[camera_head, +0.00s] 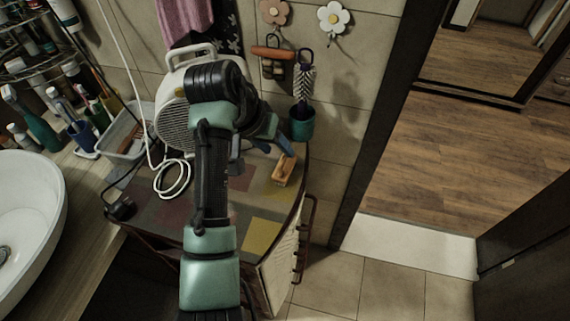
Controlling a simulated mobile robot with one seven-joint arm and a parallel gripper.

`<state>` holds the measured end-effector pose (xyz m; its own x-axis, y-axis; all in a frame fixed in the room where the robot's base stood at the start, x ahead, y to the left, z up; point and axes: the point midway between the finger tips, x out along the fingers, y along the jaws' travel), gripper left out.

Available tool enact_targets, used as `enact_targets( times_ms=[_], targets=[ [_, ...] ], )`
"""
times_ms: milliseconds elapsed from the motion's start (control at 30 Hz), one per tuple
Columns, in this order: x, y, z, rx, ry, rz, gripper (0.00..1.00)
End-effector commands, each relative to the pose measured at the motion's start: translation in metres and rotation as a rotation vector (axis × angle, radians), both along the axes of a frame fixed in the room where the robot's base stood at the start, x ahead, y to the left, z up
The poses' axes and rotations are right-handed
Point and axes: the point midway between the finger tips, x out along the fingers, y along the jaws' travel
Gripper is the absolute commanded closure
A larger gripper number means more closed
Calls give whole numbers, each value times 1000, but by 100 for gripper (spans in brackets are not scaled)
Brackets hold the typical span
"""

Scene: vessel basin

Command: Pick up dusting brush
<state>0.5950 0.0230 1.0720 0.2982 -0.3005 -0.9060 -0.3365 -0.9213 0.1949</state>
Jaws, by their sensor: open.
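A small brush with a tan wooden body (284,170) lies on the right part of the patchwork-topped cabinet (262,205). It is the likeliest dusting brush, though its bristles are hard to make out. My arm reaches up across the middle of the view and bends over the cabinet. My gripper (278,143) is at the arm's end, just above and left of the wooden brush in the picture. It is open, and I see nothing held in it. The fingertips are small and partly hidden by my arm, so I cannot tell their exact gap to the brush.
A white appliance (174,122) with a coiled cord stands left of my arm. A bristled brush (306,84) hangs on the wall above a green cup (301,122). A wood-handled item (272,53) hangs beside it. A basin (30,215) is at left; floor is clear at right.

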Motion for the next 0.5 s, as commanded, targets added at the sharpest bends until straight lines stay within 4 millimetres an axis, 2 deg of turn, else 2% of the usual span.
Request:
enact_targets(
  times_ms=[300, 500],
  targets=[
    [11, -11, -40, 0, 3, -1, 50],
    [14, -13, -46, 0, 1, 0, 50]
  ],
)
